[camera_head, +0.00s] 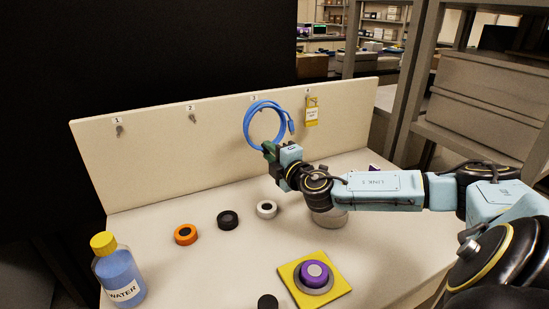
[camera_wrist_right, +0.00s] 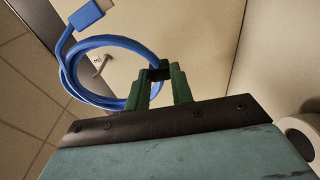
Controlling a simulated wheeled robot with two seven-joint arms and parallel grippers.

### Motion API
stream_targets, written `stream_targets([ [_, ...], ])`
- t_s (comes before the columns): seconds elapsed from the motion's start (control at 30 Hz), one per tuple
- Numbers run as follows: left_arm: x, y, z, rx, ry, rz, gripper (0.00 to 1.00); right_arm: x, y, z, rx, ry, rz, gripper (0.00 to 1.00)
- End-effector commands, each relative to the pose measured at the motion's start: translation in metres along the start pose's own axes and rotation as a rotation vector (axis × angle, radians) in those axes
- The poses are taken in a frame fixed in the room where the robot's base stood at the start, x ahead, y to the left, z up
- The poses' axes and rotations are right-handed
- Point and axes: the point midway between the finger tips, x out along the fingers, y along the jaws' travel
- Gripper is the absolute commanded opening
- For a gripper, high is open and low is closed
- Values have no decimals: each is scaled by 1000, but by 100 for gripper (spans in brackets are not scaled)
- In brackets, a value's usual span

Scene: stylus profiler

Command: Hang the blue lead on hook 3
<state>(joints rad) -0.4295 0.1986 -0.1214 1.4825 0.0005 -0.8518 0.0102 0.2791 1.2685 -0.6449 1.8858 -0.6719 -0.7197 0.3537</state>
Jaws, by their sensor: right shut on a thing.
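The blue lead (camera_head: 249,117) is a coiled loop with a plug hanging at its right side. It is upright in front of the white back panel, just below the label of hook 3 (camera_head: 253,98). My right gripper (camera_head: 269,150) is shut on the bottom of the coil. In the right wrist view, the green fingers (camera_wrist_right: 160,76) pinch the blue coil (camera_wrist_right: 70,75), and the plug sticks out at upper left. A metal hook (camera_wrist_right: 102,65) shows through the loop's opening there. I cannot tell whether the loop is around it or only in front. My left gripper is out of view.
Hooks 1 (camera_head: 119,130) and 2 (camera_head: 193,117) are bare. A yellow tag (camera_head: 311,112) hangs at the rightmost hook. On the table are a water bottle (camera_head: 118,275), orange (camera_head: 186,234), black (camera_head: 228,220) and white (camera_head: 266,209) rolls, and a yellow pad (camera_head: 289,283) with a purple knob.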

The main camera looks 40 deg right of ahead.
Motion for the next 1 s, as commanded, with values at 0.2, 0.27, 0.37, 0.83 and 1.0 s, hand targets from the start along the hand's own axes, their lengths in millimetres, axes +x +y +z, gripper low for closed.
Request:
stream_targets([
  [0.2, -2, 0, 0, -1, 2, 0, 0, 3, 1, 0, 0, 1, 2, 0],
  [0.27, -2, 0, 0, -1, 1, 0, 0, 3, 1, 0, -1, 1, 2, 0],
  [0.37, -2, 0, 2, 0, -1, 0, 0, 3, 1, 0, -1, 1, 2, 0],
  [0.83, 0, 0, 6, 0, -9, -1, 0, 2, 1, 0, -1, 1, 2, 0],
  [1.0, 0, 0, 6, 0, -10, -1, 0, 3, 1, 1, 1, 0, 2, 0],
])
